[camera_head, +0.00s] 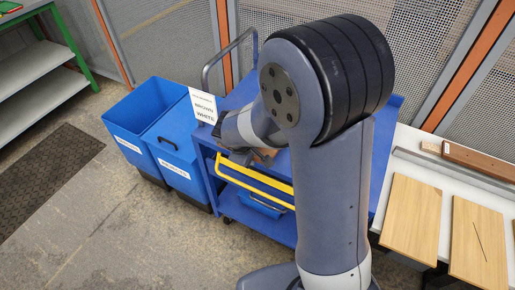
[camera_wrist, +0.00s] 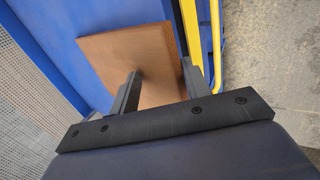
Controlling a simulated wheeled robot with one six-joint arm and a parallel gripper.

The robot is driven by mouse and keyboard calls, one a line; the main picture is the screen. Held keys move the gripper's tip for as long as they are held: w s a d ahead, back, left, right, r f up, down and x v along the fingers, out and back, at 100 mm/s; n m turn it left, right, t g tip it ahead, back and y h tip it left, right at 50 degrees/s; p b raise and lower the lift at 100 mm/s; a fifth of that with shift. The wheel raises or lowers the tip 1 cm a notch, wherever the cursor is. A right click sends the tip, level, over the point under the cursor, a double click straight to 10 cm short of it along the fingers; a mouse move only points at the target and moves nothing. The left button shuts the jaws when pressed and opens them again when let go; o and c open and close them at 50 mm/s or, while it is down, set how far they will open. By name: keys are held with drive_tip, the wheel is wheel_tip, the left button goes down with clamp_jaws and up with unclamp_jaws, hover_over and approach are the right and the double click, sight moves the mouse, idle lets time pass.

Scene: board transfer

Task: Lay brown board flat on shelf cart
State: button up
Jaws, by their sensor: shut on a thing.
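The brown board (camera_wrist: 135,48) is between the two fingers of my gripper (camera_wrist: 160,85) in the wrist view, over a blue surface of the shelf cart (camera_wrist: 85,15). My gripper is shut on the board. Whether the board's underside touches the cart is unclear. In the head view, the blue shelf cart (camera_head: 243,93) stands behind my arm. My gripper (camera_head: 245,157) is at the cart's left front, above the yellow rail. Only a small brown piece of the board (camera_head: 266,155) shows there; my arm hides most of it.
Two blue bins (camera_head: 168,150) stand left of the cart. A white sign (camera_head: 203,106) stands at the cart's left edge. A bench at right holds light wooden boards (camera_head: 411,216), a grey bar and a reddish-brown block (camera_head: 480,160). The floor at front left is clear.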

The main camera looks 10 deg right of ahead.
drive_tip(key=shift+s+a+r, duration=0.3)
drive_tip(key=shift+s+a, duration=0.15)
drive_tip(key=shift+s, duration=0.2)
drive_tip(key=shift+s+a+r, duration=0.3)
drive_tip(key=shift+s+a, duration=0.15)
drive_tip(key=shift+s, duration=0.15)
drive_tip(key=o, duration=0.6)
drive_tip(key=shift+c, duration=0.2)
wheel_tip(320, 180, up, 8)
drive_tip(key=s+p, duration=0.1)
drive_tip(key=p, duration=0.4)
drive_tip(key=shift+a+f, duration=0.15)
drive_tip(key=shift+a, duration=0.25)
